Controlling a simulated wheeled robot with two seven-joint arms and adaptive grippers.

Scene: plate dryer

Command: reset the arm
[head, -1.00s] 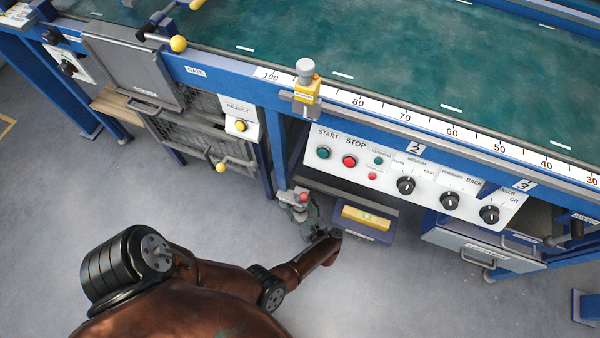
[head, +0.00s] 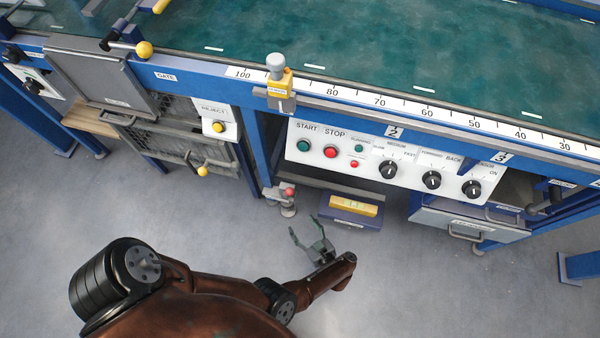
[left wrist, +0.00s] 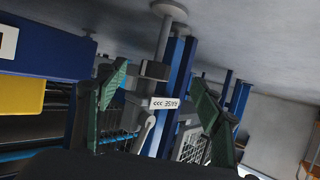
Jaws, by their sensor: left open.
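My left arm comes in from the lower left of the head view. Its gripper (head: 307,238) is open, with nothing between the fingers, over the grey floor in front of the conveyor machine's blue frame (head: 252,150). The two spread fingers also show in the left wrist view (left wrist: 155,95), with machine parts behind them. The gripper is apart from the machine, below and in front of the white control panel (head: 340,150). My right gripper is not in view.
The blue-and-yellow foot pedal box (head: 350,222) lies close to the right of my gripper. A machine foot with a red knob (head: 289,192) stands just beyond it. A drawer (head: 470,222) is at the right. The floor (head: 430,290) at lower right is clear.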

